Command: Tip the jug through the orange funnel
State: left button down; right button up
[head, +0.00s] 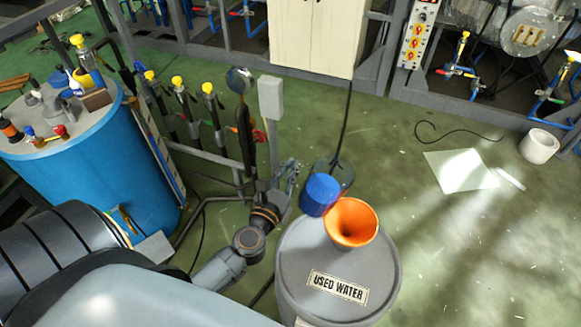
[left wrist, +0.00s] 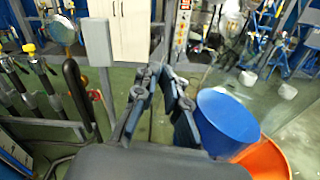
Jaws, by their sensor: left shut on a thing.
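The jug is a plain blue cylinder (head: 320,194) at the left rim of the orange funnel (head: 351,222). A flat, closed blue face points upward; its mouth is not visible. The funnel sits on a grey drum (head: 292,262) labelled "USED WATER". My left gripper (head: 290,178) is left of the jug, shut on it; the exact grip is hard to see. In the left wrist view, the jug (left wrist: 228,118) is right of my fingers (left wrist: 163,95) and overlaps the funnel (left wrist: 264,160). Any liquid is hidden. My right gripper is not in view.
A large blue barrel (head: 135,180) with small items on top stands at the left. Piping with yellow-capped valves (head: 180,100) is behind my arm. A white bucket (head: 539,146) and pale sheet (head: 460,171) are on the open green floor at right.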

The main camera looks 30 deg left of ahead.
aim_at(311, 171)
pick_arm(q)
jog(key=shift+a+r+m+p, duration=0.2)
jog(key=shift+r+m+p, duration=0.45)
jog(key=shift+m+p, duration=0.05)
jog(key=shift+w+d+f+m, duration=0.1)
jog(key=shift+f+m, duration=0.2)
jog(key=shift+m, duration=0.35)
jog(key=shift+s+d+f+m, duration=0.1)
jog(key=shift+f+m, duration=0.25)
jog(key=shift+m, duration=0.25)
jog(key=shift+w+d+f+m, duration=0.1)
jog(key=shift+f+m, duration=0.2)
jog(key=shift+m, duration=0.35)
jog(key=shift+w+d+r+m+p, duration=0.15)
jog(key=shift+d+r+m+p, duration=0.4)
jog(key=shift+d+m+p, duration=0.55)
jog(key=shift+w+d+r+m+p, duration=0.2)
jog(key=shift+d+r+m+p, duration=0.4)
jog(key=shift+m+p, duration=0.9)
jog(key=shift+w+d+r+m+p, duration=0.15)
jog(key=shift+d+r+m+p, duration=0.55)
jog(key=shift+p, duration=1.05)
jog(key=d+m+p, duration=0.1)
jog(key=d+r+m+p, duration=0.1)
jog(key=d, duration=0.1)
jog(key=d+m+p, duration=0.1)
jog(key=p, duration=0.1)
jog(key=shift+w+d+r+m, duration=0.35)
jog(key=shift+m, duration=0.05)
jog(key=shift+d, duration=0.1)
